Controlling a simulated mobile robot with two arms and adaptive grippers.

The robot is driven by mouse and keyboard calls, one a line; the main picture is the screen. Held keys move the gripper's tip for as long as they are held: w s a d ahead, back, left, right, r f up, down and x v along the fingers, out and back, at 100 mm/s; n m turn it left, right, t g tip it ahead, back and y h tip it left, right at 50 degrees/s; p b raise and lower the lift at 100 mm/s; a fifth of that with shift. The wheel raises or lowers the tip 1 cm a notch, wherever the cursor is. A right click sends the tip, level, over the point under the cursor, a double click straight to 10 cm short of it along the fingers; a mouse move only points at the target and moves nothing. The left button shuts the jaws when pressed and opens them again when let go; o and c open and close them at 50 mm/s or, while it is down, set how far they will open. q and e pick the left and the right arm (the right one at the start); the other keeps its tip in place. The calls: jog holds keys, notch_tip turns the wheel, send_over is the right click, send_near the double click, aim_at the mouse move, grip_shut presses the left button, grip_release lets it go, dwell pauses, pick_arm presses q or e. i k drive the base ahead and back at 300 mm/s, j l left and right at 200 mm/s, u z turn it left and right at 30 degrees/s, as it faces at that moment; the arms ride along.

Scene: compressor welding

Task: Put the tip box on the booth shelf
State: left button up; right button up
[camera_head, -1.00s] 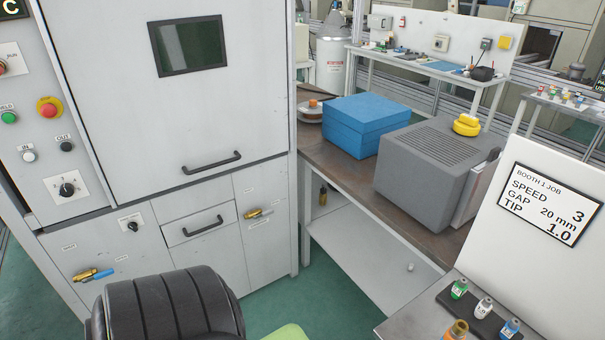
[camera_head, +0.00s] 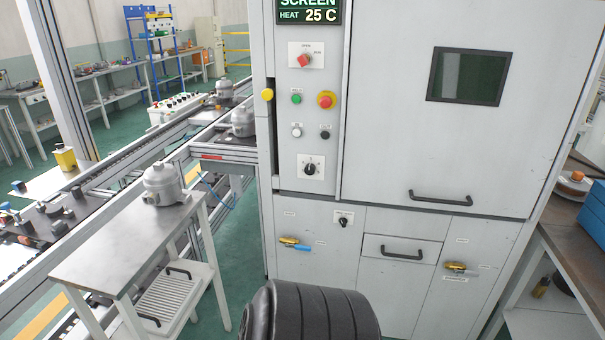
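No thing that I can surely call the tip box shows in the head view. A blue box (camera_head: 592,212) is cut off by the right edge, on a brown-topped bench (camera_head: 562,232); I cannot tell whether it is the tip box. The grey booth cabinet (camera_head: 400,150) stands in front of me with its door shut, a dark window and a black handle (camera_head: 440,199). A lower shelf (camera_head: 540,325) under the bench shows partly at bottom right. Neither gripper is in view.
A black ribbed form (camera_head: 312,312) fills the bottom middle. A small table (camera_head: 110,245) with a grey compressor (camera_head: 164,185) stands at left, with a white slatted tray (camera_head: 172,300) below. A conveyor line (camera_head: 120,172) runs behind it. Green floor (camera_head: 232,262) shows between table and cabinet.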

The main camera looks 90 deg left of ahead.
aim_at(138, 228)
jog(key=u, duration=3.05)
jog(key=i+j+u, duration=0.15)
jog(key=u, duration=1.4)
jog(key=i+u, duration=0.1)
jog(key=i, duration=0.65)
